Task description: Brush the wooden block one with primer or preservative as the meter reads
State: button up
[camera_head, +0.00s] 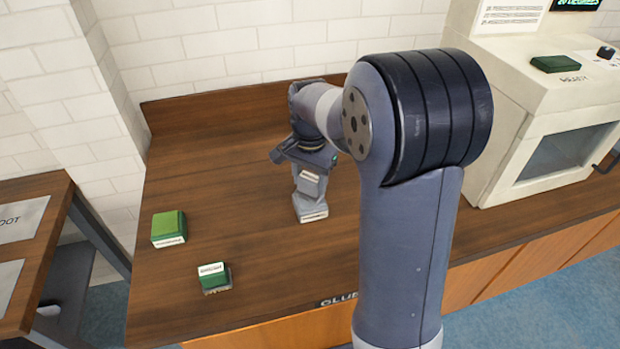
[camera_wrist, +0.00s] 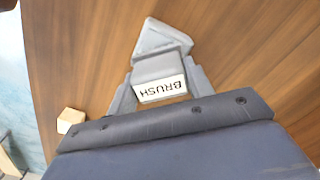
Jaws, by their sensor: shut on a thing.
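My gripper (camera_head: 309,170) is shut on a grey brush (camera_head: 310,200) and holds it head-down at or just above the wooden bench (camera_head: 285,245); I cannot tell whether it touches. In the wrist view the brush (camera_wrist: 160,65) sits between my two fingers (camera_wrist: 160,92), its white label reading BRUSH. A small pale tan block (camera_wrist: 70,120) lies near the bench edge in the wrist view; whether it is wooden block one is unclear. A dark display with green text (camera_head: 577,4) is partly cut off at the top right; its text is hard to read.
A green labelled block (camera_head: 169,228) and a smaller green labelled box (camera_head: 213,277) stand on the left of the bench. A cream cabinet (camera_head: 540,95) with a window stands at the right. A separate table (camera_head: 45,240) is at far left. The bench middle is clear.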

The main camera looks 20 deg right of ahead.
aim_at(310, 177)
jog(key=shift+r+p, duration=2.35)
jog(key=shift+r, duration=0.8)
jog(key=shift+f, duration=0.1)
